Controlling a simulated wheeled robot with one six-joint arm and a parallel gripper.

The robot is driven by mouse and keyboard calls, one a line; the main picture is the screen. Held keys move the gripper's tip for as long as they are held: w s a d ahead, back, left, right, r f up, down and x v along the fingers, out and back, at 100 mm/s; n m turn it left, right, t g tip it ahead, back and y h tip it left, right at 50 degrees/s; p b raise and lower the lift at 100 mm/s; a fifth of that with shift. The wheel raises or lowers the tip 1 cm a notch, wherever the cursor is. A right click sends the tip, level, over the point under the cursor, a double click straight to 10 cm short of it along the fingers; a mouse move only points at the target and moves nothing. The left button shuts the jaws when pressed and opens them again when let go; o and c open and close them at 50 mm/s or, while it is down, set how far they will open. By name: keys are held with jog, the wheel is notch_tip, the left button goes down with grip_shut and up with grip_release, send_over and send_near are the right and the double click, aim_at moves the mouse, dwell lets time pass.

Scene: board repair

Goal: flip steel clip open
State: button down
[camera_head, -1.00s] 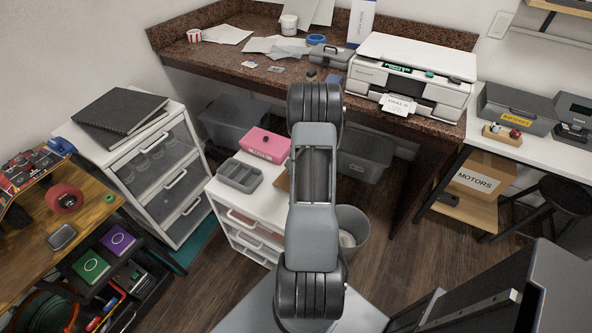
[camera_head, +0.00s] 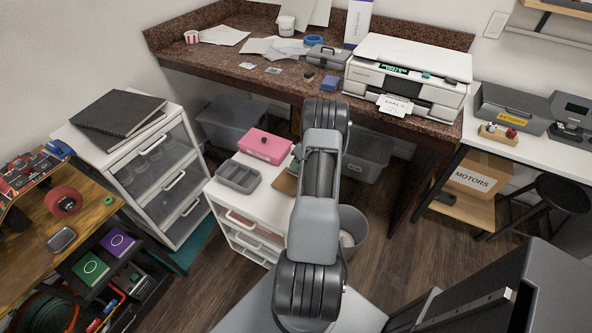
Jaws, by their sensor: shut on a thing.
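I cannot make out a steel clip in the head view. My gripper is not in view; only grey and black links of my own arm show, rising through the middle of the picture. The arm hides part of the white drawer unit and the floor behind it. A board with bright printed graphics and a red wheel (camera_head: 64,201) lies on the wooden bench (camera_head: 22,262) at the left edge.
A white drawer unit (camera_head: 261,209) holds a grey divided tray (camera_head: 238,177) and a pink box (camera_head: 264,146). The granite counter (camera_head: 222,62) runs behind, with a printer (camera_head: 407,77). A grey bin (camera_head: 353,226) stands beside my arm.

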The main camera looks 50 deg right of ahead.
aim_at(291, 172)
jog(key=y+b, duration=0.1)
jog(key=b, duration=0.1)
jog(key=d+f+y+b, duration=0.1)
jog(key=y+b, duration=0.1)
jog(key=b, duration=0.1)
jog(key=d+m+y+b, duration=0.1)
jog(key=y+b, duration=0.1)
jog(key=b, duration=0.1)
jog(key=shift+w+d+f, duration=0.1)
jog(key=shift+w+f, duration=0.1)
jog(key=shift+f, duration=0.05)
jog(key=y+b, duration=0.2)
jog(key=b, duration=0.1)
jog(key=shift+d+m, duration=0.25)
jog(key=shift+m, duration=0.05)
jog(key=shift+r+y, duration=0.15)
jog(key=shift+y, duration=0.15)
jog(key=c, duration=1)
grip_release()
jog(key=shift+w, duration=0.1)
jog(key=shift+r+g, duration=0.1)
jog(key=shift+g, duration=0.2)
